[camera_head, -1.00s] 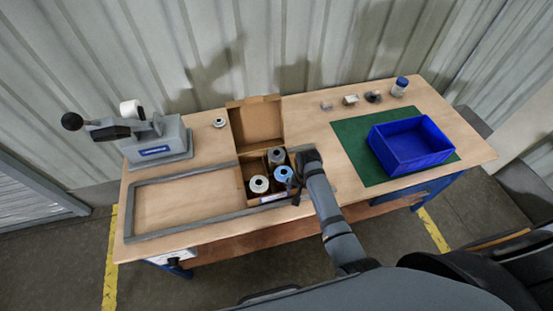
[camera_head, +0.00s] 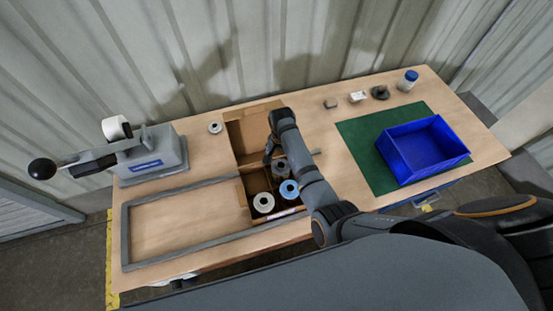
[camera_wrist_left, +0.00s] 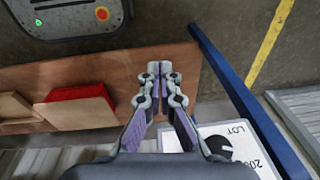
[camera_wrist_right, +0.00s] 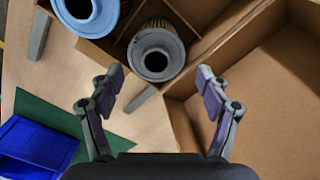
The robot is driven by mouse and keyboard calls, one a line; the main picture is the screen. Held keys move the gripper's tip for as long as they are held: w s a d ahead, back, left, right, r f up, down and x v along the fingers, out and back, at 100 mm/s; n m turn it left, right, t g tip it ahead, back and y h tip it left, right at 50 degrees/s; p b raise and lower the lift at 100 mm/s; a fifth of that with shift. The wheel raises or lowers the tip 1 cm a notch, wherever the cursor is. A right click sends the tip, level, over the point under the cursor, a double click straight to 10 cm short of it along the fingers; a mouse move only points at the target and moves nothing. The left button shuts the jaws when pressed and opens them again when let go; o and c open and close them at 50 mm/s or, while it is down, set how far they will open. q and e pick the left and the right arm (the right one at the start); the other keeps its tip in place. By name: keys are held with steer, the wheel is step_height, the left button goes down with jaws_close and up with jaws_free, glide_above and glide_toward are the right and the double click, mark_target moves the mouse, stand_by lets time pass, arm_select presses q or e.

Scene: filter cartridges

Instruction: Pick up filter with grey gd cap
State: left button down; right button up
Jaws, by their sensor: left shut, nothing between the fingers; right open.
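The filter with a grey cap (camera_head: 280,167) stands upright in the back right of the open cardboard box, partly hidden by my right arm. In the right wrist view, this grey-capped filter (camera_wrist_right: 156,52) shows its round cap and pleated side. My right gripper (camera_head: 268,153) is open over the back of the box. In its wrist view, the right fingers (camera_wrist_right: 158,85) are spread, with the grey cap beyond and between them; they do not hold it. My left gripper (camera_wrist_left: 160,68) is shut and empty, away from the box, and shows only in its wrist view.
A blue-capped filter (camera_head: 289,189) and a white-capped filter (camera_head: 263,202) stand in the same box. Cardboard dividers separate the compartments. A grey frame (camera_head: 126,225) lies left, and a blue bin (camera_head: 440,168) sits on a green mat (camera_head: 362,150) at right.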

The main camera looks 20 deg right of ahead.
mark_target(281, 165)
steer(key=shift+w+f, duration=0.1)
steer(key=shift+w, duration=0.1)
steer(key=shift+s+f, duration=0.85)
steer(key=shift+f, duration=0.15)
step_height(281, 165, down, 3)
steer(key=b, duration=0.3)
steer(key=shift+r, duration=0.1)
steer(key=shift+w, duration=0.25)
step_height(281, 165, down, 2)
steer(key=shift+f+b, duration=0.1)
steer(key=shift+b, duration=1.1)
step_height(281, 165, down, 3)
steer(key=b, duration=0.3)
steer(key=shift+f+b, duration=0.1)
steer(key=shift+b, duration=0.3)
steer(key=shift+c, duration=0.2)
steer(key=shift+r, duration=0.2)
steer(key=c, duration=0.7)
arm_select(q)
step_height(281, 165, down, 9)
steer(key=s, duration=0.1)
steer(key=shift+s, duration=0.4)
arm_select(e)
steer(key=shift+c, duration=1)
